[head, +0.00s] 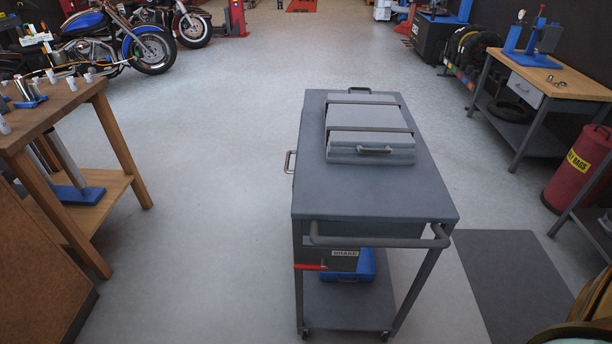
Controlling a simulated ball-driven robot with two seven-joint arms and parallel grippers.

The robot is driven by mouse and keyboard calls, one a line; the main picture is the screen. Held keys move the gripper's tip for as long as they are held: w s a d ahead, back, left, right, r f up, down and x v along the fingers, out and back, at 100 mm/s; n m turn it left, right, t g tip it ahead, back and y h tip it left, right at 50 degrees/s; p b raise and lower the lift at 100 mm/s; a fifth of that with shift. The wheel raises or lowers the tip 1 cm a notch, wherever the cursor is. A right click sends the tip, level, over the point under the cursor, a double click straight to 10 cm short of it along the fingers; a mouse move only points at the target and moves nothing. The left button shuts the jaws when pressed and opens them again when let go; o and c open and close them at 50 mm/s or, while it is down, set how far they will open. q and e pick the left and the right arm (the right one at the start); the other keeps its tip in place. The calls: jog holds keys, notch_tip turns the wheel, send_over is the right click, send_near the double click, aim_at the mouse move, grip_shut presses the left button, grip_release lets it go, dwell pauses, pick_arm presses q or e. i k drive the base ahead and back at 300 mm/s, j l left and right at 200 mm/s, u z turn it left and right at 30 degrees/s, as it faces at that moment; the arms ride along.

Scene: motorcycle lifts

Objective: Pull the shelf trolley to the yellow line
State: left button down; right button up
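The grey shelf trolley (375,197) stands right of centre in the head view, close in front of me. Its push handle (375,242) is a grey bar across the near end. Below the top hangs a box with a label (344,253) that seems to read BRAKE, and a red lever (310,267) sticks out to the left. A closed grey case (371,147) lies on top. A blue thing (350,268) sits on the lower shelf (345,303). No yellow line on the floor is in view. Neither gripper is in view.
A wooden workbench (72,112) stands at left, with a brown cabinet (35,250) nearer. At right are a bench with a blue press (545,72), a red bin (575,172) and a dark floor mat (515,280). Motorcycles (105,42) stand far left. Floor between trolley and left bench is clear.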

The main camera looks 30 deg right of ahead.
aim_at(377, 205)
jog(key=l+u, duration=0.15)
jog(key=l, duration=0.35)
jog(key=l+u, duration=0.1)
jog(key=l, duration=0.4)
jog(key=l+u, duration=0.15)
jog(key=l, duration=0.35)
jog(key=k+l+u, duration=0.15)
jog(key=l, duration=0.35)
jog(key=k+l+u, duration=0.1)
jog(key=l, duration=0.4)
jog(key=k+l+u, duration=0.15)
jog(key=l, duration=0.35)
jog(key=l+u, duration=0.15)
jog(key=l, duration=0.3)
jog(key=k+l, duration=0.1)
jog(key=l, duration=0.2)
jog(key=k+l, duration=0.15)
jog(key=l, duration=0.2)
jog(key=k+l, duration=0.1)
jog(key=l, duration=0.2)
jog(key=k+l, duration=0.1)
jog(key=l, duration=0.2)
